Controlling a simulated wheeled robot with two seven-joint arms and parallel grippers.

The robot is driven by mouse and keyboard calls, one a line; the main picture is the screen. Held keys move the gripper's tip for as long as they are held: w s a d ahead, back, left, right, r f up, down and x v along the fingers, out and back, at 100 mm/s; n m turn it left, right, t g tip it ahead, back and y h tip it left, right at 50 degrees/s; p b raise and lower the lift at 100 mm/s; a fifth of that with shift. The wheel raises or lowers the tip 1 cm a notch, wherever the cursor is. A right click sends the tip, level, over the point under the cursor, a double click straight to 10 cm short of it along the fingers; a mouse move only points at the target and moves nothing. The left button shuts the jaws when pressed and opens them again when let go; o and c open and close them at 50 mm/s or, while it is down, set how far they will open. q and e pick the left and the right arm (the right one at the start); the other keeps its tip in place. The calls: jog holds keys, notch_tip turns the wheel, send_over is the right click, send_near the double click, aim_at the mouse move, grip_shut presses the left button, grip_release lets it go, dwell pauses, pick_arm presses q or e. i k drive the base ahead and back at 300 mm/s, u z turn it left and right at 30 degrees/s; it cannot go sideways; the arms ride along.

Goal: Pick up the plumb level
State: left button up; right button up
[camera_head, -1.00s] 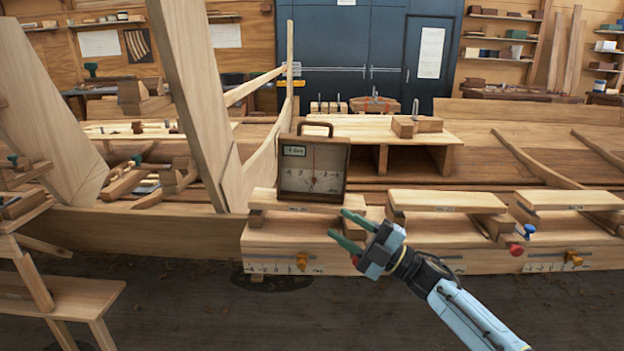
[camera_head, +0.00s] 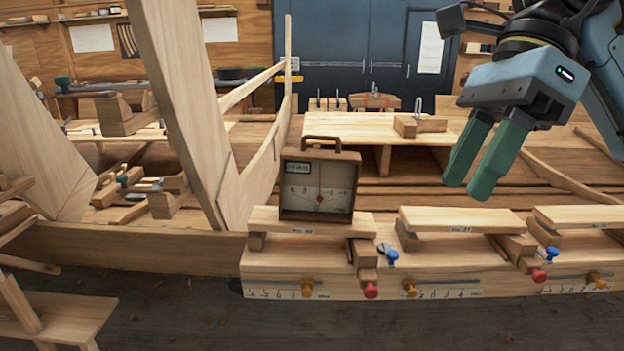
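My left gripper is out of view.
More short planks (camera_head: 458,218) lie along the bench to the right. Below them are blue (camera_head: 392,257), red (camera_head: 371,290) and orange (camera_head: 307,288) knobs. A tall slanted timber (camera_head: 178,90) rises left of the level. A raised wooden shelf (camera_head: 372,127) stands behind it.

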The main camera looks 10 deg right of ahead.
aim_at(299, 166)
jog(key=i, duration=1.65)
